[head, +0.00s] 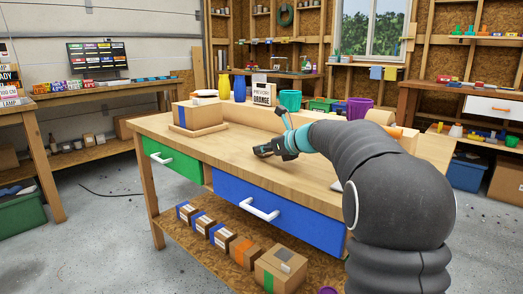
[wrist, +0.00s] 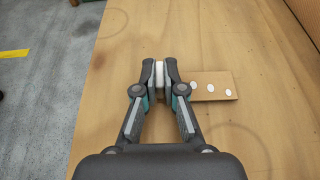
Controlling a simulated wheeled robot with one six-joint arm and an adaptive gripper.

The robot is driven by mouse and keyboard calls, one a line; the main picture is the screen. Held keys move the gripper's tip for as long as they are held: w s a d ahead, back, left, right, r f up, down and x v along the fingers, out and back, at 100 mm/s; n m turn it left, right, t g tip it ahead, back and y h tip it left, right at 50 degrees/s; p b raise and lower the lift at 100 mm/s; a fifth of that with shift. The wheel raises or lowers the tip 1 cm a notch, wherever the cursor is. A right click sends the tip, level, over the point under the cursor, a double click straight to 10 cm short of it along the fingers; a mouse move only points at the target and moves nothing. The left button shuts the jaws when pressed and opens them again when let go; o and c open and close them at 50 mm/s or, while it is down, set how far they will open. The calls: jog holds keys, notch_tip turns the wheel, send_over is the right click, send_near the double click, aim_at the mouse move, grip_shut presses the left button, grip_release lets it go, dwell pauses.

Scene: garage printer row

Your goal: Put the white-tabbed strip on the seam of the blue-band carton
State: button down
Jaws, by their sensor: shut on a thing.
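A cardboard carton (head: 205,114) with a blue band on its left side sits on a wooden board (head: 190,131) at the left of the bench top. My gripper (head: 262,151) is low over the bench, right of and nearer than this carton. In the wrist view my gripper (wrist: 160,72) is shut on a small white piece (wrist: 159,66), which looks like the strip's tab. The rest of the strip is hidden or too small to tell. A brown card (wrist: 215,92) with white dots lies on the bench just right of the fingers, partly hidden by the right finger.
Several small cartons (head: 222,237), some blue-banded, sit on the lower shelf. The bench top (head: 230,143) between gripper and carton is clear.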

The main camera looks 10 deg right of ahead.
jog(key=shift+f, duration=0.15)
jog(key=c, duration=1.3)
grip_release()
jog(key=shift+r, duration=0.2)
jog(key=v, duration=1.2)
jog(key=shift+s, duration=0.1)
